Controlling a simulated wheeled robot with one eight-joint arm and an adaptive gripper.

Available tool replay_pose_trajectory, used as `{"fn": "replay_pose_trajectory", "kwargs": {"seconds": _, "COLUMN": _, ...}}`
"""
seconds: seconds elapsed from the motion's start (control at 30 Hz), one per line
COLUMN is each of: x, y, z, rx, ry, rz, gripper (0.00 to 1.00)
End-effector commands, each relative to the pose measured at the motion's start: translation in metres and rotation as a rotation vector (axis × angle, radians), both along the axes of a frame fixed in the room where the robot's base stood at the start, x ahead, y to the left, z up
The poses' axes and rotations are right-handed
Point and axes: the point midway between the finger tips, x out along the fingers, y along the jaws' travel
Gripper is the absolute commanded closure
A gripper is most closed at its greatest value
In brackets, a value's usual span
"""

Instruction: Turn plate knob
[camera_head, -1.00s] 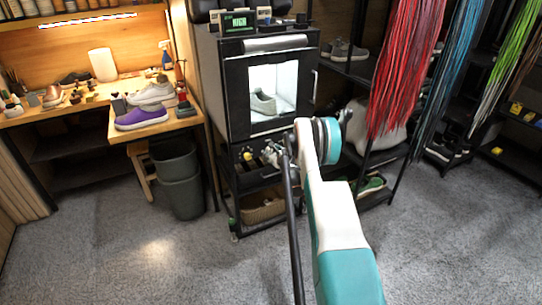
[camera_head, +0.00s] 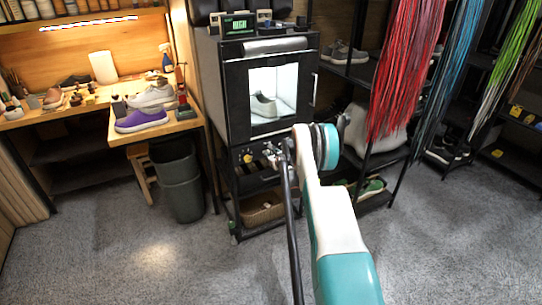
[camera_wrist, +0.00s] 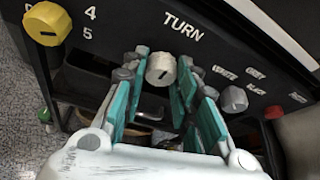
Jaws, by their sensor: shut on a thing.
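The plate knob, a pale round knob (camera_wrist: 161,68) with a short dark mark, sits on the black panel (camera_wrist: 120,22) below the white word TURN in the wrist view. My gripper (camera_wrist: 160,82) is shut on it, with teal finger pads on its left and right sides. In the head view my gripper (camera_head: 270,156) is at the panel under the lit cabinet (camera_head: 290,82); the plate knob is too small to tell there.
On the same panel, a yellow knob (camera_wrist: 47,22) is at left by the numbers 4 and 5. A grey knob (camera_wrist: 234,98) and a red button (camera_wrist: 273,112) are at right. A shoe (camera_head: 263,105) stands inside the cabinet. Open carpet (camera_head: 155,250) lies in front.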

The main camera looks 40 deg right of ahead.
Motion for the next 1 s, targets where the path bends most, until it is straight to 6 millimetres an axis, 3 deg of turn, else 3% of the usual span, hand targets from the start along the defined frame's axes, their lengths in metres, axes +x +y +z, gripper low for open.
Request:
{"fn": "replay_pose_trajectory", "kwargs": {"seconds": 0.27, "x": 0.0011, "y": 0.0023, "z": -0.0004, "rx": -0.131, "ry": 0.031, "rz": 0.002, "gripper": 0.97}}
{"fn": "replay_pose_trajectory", "kwargs": {"seconds": 1.0, "x": 0.0017, "y": 0.0054, "z": -0.0036, "rx": -0.726, "ry": 0.174, "rz": 0.002, "gripper": 0.97}}
